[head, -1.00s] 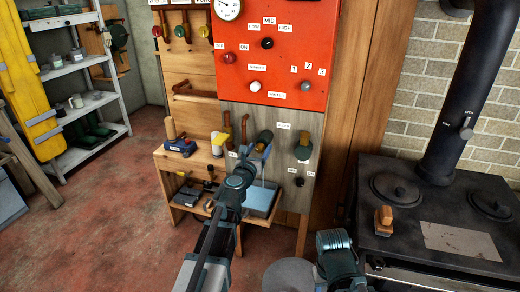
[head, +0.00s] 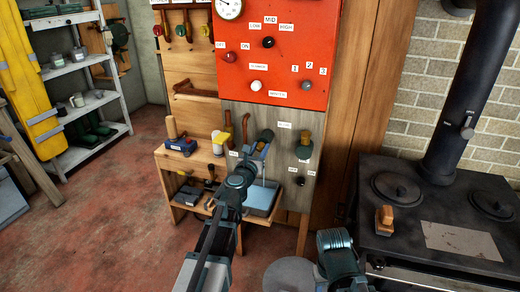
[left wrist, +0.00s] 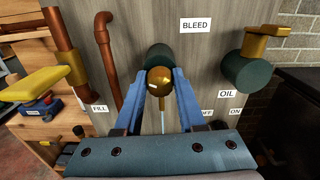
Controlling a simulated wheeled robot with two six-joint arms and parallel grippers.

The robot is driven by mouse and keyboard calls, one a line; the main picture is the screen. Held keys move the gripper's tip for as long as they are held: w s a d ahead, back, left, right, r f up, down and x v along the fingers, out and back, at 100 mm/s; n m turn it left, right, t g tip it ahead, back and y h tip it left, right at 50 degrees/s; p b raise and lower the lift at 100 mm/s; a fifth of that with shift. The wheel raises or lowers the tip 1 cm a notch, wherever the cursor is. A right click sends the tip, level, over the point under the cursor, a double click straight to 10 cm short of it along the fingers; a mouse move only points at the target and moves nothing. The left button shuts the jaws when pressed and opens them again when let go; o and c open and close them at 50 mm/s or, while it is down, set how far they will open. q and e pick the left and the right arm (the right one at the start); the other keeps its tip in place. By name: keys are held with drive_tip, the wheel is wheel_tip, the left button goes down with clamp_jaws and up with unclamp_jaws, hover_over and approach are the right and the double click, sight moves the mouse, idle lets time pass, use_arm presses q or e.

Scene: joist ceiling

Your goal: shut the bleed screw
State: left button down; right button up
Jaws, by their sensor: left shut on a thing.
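The bleed screw is a round brass knob (left wrist: 159,80) on a dark green body (left wrist: 158,55), on the grey panel under the BLEED label (left wrist: 196,25) in the left wrist view. My left gripper (left wrist: 160,84) has its blue fingers on both sides of the knob and is shut on it. In the head view my left gripper (head: 258,152) reaches up to the panel and partly hides the screw. A thin pale blue line, like a stream, runs down below the knob. My right gripper is not in view.
An OIL valve (left wrist: 249,70) with a brass handle stands right of the screw. A copper pipe (left wrist: 106,60) is on the left. A blue-grey tray (head: 262,200) sits below the panel. A black stove (head: 440,215) fills the right side.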

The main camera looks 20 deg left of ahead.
use_arm(q)
drive_tip(key=m, duration=1.3)
drive_tip(key=shift+d, duration=0.1)
drive_tip(key=shift+m, duration=0.3)
idle(0.4)
drive_tip(key=c, duration=0.5)
unclamp_jaws()
drive_tip(key=shift+s, duration=0.15)
